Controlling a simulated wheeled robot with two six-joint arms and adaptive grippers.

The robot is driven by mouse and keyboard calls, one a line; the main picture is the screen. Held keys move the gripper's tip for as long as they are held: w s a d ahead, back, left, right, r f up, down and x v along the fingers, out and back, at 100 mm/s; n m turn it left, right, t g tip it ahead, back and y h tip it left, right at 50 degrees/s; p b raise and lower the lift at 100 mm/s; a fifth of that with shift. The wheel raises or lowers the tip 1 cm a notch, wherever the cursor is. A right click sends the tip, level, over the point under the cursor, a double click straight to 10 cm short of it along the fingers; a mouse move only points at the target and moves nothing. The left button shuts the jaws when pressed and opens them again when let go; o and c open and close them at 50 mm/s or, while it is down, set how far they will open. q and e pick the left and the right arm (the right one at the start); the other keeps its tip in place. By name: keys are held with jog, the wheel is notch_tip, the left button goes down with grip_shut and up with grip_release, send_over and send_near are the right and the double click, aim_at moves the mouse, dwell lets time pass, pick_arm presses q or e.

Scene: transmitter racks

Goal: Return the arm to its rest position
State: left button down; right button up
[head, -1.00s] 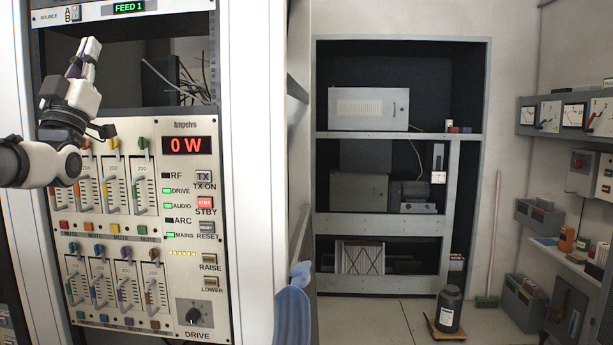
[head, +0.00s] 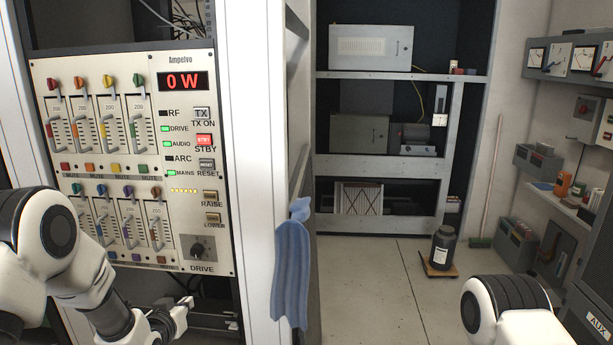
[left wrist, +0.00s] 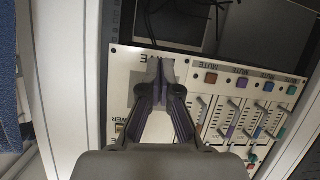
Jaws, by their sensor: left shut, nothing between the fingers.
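My left arm comes in from the lower left of the head view. Its gripper (head: 182,314) is low in front of the rack, just below the lower edge of the Ampelvo panel (head: 188,90). In the left wrist view the gripper (left wrist: 160,75) has its fingertips together with nothing between them. The fingers overlap the panel (left wrist: 120,72), which appears upside down there, and cover the area by the DRIVE label. Whether they touch anything is hard to tell. A link of my right arm shows at the lower right of the head view; its gripper is out of view.
The panel display (head: 182,81) reads 0 W, with DRIVE, AUDIO and MAINS lamps green. A blue cloth (head: 292,262) hangs by the white rack post (head: 254,180). A dark jar (head: 443,250) stands on a small board on the floor. Floor between is clear.

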pick_arm(q)
jog(key=s+d+f+g, duration=0.2)
jog(key=s+f+g, duration=0.2)
jog(key=s+f, duration=0.8)
jog(key=s+f+g, duration=0.3)
jog(key=s+f, duration=0.1)
jog(key=s, duration=0.6)
jog(key=s+f+g, duration=0.3)
jog(key=s+f, duration=0.1)
jog(key=s, duration=0.6)
jog(key=s+d+f+g, duration=0.1)
jog(key=s+f+g, duration=0.2)
jog(key=s, duration=0.8)
jog(key=shift+f+m+g, duration=0.3)
jog(key=shift+f+m, duration=0.1)
jog(key=shift+f, duration=0.1)
